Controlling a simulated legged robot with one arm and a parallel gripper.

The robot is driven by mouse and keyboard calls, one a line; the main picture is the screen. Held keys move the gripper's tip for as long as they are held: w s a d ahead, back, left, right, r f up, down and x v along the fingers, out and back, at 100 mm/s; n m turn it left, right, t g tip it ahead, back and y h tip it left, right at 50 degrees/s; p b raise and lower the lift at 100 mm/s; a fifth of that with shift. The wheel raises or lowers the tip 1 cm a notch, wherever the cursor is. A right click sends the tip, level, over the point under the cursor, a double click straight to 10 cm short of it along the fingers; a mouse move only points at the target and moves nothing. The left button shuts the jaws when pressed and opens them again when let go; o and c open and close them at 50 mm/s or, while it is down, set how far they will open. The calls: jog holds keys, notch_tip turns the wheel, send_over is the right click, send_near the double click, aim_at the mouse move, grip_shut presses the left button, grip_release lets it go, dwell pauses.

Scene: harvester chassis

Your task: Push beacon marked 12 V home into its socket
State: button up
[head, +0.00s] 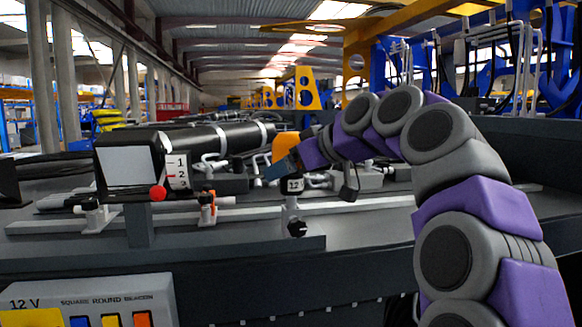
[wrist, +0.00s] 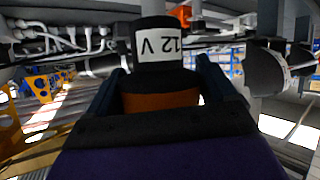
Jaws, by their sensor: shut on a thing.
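The beacon has an orange body (head: 287,143) and a black base with a white "12 V" label. In the wrist view the label (wrist: 160,44) appears upside down, and the orange body (wrist: 160,102) sits between the two dark fingers. My gripper (head: 283,168) is shut on the beacon, with a finger in front of it in the head view. The beacon's base is above a grey post-like socket (head: 291,214) with a black knob (head: 297,229). The base looks in line with the socket, but I cannot tell how deep it sits.
A grey panel (head: 85,303) reading "12 V" is at the lower left. Pipes lie behind.

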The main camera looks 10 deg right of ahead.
jog(key=shift+f+b, duration=1.05)
jog(key=shift+f, duration=0.1)
jog(key=o, duration=1.4)
jog(key=shift+p+v, duration=0.4)
jog(key=shift+v, duration=8.25)
jog(key=shift+d+f, duration=0.15)
